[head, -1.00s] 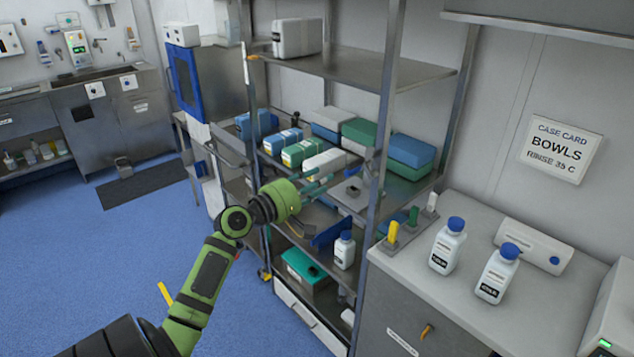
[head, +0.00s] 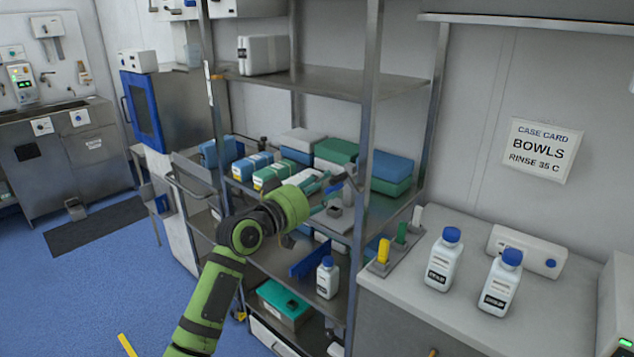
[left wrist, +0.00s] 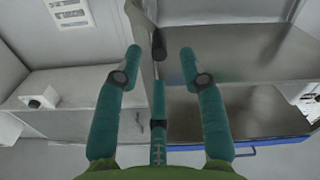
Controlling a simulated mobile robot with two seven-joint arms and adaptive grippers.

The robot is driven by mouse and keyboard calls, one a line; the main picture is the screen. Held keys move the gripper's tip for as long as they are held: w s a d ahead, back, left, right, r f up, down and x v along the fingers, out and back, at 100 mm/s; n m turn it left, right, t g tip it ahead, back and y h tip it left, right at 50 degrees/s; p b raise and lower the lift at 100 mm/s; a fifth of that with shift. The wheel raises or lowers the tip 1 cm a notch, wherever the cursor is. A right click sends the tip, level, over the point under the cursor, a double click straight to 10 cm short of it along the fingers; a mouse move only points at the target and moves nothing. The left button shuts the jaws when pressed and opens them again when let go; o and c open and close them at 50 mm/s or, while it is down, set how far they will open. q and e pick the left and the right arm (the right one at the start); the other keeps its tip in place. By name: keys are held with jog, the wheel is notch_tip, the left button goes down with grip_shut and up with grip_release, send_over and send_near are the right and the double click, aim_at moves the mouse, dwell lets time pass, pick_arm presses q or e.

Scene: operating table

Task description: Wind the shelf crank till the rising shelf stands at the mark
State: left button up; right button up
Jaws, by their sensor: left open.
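My left gripper (head: 338,193) is open in front of the right part of the metal rack, near its front right post. In the left wrist view its teal fingers (left wrist: 160,62) are spread. A dark cylindrical grip on a grey arm, seemingly the shelf crank (left wrist: 160,45), shows between and just beyond the fingertips. Contact is not visible. In the head view the crank is small and partly hidden by the fingers. The mark cannot be made out surely. My right gripper is not in view.
Blue, green and white boxes (head: 337,150) fill the middle shelf behind the gripper. A white bottle (head: 327,278) and teal box (head: 285,303) stand lower. A counter (head: 400,290) at the right holds two bottles and colored upright tabs (head: 384,250).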

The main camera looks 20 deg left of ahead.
aim_at(332, 182)
pick_arm(q)
jog(key=x, duration=0.4)
jog(key=shift+d+p, duration=0.1)
jog(key=shift+p, duration=0.3)
jog(key=shift+w, duration=0.3)
jog(key=shift+w+d, duration=0.15)
jog(key=shift+w, duration=0.15)
grip_shut()
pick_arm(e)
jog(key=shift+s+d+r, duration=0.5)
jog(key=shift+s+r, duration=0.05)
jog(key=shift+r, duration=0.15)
